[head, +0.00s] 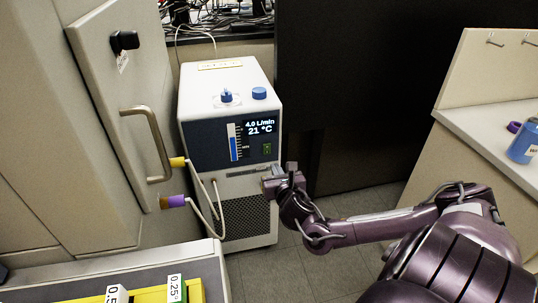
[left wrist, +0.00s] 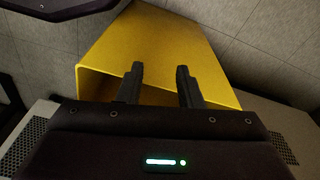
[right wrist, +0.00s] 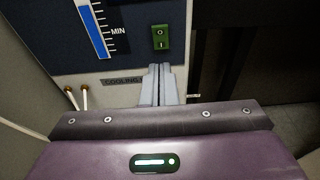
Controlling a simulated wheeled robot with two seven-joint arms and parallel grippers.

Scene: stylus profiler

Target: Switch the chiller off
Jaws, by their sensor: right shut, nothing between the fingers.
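The chiller (head: 228,77) is a white cabinet with a dark front panel, standing on the floor beside the grey cabinet. Its lit display (head: 260,127) reads 4.0 L/min and 21 °C. A green rocker switch (head: 267,149) sits below the display; the right wrist view shows the switch (right wrist: 160,37) with a line and a circle marking. My right gripper (head: 266,178) is shut and empty, just below the switch and in front of the panel. In the right wrist view its fingertips (right wrist: 160,68) point up toward the switch, apart from it. My left gripper (left wrist: 158,72) is open and empty.
Yellow and purple hose fittings (head: 173,201) with white hoses lie left of the chiller. The cabinet door handle (head: 152,145) juts out nearby. A yellow open container (left wrist: 160,50) is before my left gripper. A counter (head: 490,130) with a blue bottle (head: 523,145) stands right.

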